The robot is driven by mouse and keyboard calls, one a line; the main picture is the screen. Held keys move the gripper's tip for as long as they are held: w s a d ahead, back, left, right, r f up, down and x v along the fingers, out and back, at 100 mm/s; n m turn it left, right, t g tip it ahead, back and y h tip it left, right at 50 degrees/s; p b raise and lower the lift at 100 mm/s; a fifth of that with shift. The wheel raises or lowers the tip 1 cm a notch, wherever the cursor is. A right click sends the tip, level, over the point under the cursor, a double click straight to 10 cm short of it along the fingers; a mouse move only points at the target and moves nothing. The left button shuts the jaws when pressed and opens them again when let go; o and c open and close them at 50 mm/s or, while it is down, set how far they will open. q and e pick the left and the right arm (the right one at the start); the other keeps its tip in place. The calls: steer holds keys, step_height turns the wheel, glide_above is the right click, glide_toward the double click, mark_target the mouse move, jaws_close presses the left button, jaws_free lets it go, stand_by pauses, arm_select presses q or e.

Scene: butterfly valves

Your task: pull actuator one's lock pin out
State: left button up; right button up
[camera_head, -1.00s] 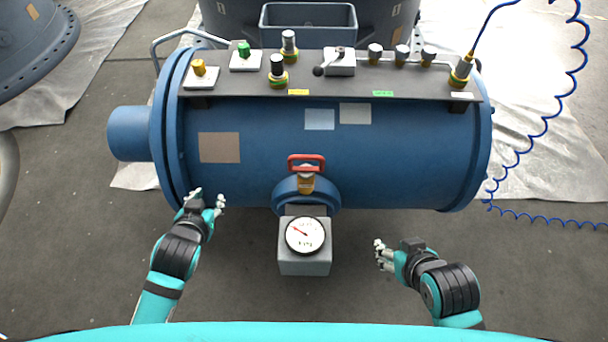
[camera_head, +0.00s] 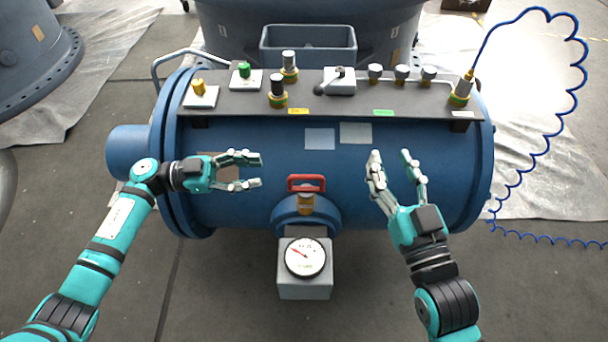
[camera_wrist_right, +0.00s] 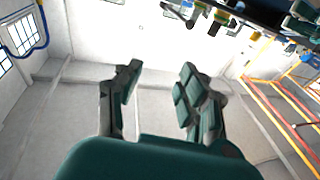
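A blue cylinder body (camera_head: 270,150) carries a dark top plate with several fittings. A yellow knob (camera_head: 199,88) and a green knob (camera_head: 244,70) stand on white blocks at the left. Two black-capped fittings, a front one (camera_head: 278,86) and a rear one (camera_head: 289,62), stand beside them. I cannot tell which part is actuator one's lock pin. My left gripper (camera_head: 259,170) is open and empty in front of the cylinder, left of the red handle. My right gripper (camera_head: 390,155) is open and empty, right of the red handle; it also shows open in the right wrist view (camera_wrist_right: 158,75).
A red handle (camera_head: 306,178) sits above a round gauge (camera_head: 305,257) at the front. A lever block (camera_head: 339,80) and several black knobs (camera_head: 401,74) line the plate. A coiled blue hose (camera_head: 577,80) hangs at the right.

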mark_target(300, 178)
arm_select(q)
steer(key=shift+g, duration=0.6)
steer(key=d, duration=0.3)
steer(key=d+b, duration=0.1)
steer(key=d, duration=0.3)
steer(key=d+b, duration=0.1)
steer(key=d, duration=0.2)
steer(key=shift+s+d+f, duration=0.25)
steer(key=shift+s+f, duration=0.1)
steer(key=shift+s, duration=0.05)
steer(key=shift+d+r+b, duration=0.1)
steer(key=shift+d+b, duration=0.2)
steer(key=shift+d, duration=0.2)
arm_select(e)
steer(key=s+r+t+y, duration=0.2)
steer(key=s+r+t, duration=0.3)
steer(key=r+t, duration=0.2)
steer(key=shift+s+r+y, duration=0.3)
steer(key=shift+r+y, duration=0.1)
steer(key=shift+r, duration=0.95)
arm_select(q)
jaws_close()
